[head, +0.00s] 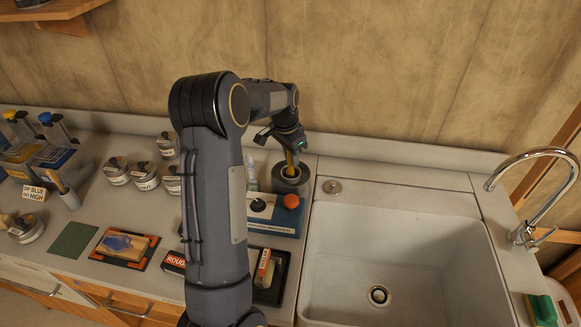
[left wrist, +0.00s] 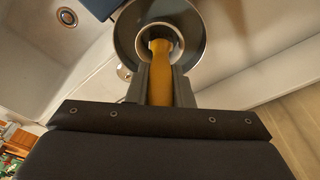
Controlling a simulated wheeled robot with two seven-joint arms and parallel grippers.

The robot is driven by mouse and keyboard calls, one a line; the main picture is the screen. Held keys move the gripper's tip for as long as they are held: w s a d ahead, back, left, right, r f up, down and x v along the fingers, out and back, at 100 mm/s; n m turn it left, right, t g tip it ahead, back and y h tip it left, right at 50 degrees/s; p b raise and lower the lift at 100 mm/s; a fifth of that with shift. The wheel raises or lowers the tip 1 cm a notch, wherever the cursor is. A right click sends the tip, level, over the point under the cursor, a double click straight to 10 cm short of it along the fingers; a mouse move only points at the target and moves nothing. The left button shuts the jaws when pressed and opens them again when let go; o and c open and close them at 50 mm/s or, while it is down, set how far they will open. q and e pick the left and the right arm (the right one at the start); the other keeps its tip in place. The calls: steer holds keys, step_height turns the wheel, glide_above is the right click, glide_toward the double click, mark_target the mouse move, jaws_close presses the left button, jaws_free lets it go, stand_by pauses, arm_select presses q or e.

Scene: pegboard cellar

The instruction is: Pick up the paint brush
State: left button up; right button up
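The paint brush shows as a yellow-orange handle (head: 290,158) standing in a grey cylindrical cup (head: 291,188) left of the sink; its lower end is hidden inside the cup. In the left wrist view the handle (left wrist: 160,78) runs between the two fingers toward the round cup mouth (left wrist: 121,34). My left gripper (head: 291,152) is above the cup, pointing down. In the left wrist view its fingers (left wrist: 161,86) lie against both sides of the handle, with no clear gap. My right gripper is not in view.
The white sink (head: 400,245) and curved tap (head: 530,160) are to the right. Several lidded jars (head: 117,172), a green square (head: 73,240) and a framed block (head: 124,247) are to the left.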

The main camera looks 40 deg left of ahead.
arm_select(q)
jaws_close()
step_height(320, 180, up, 10)
steer(key=shift+r, duration=0.1)
jaws_free()
jaws_close()
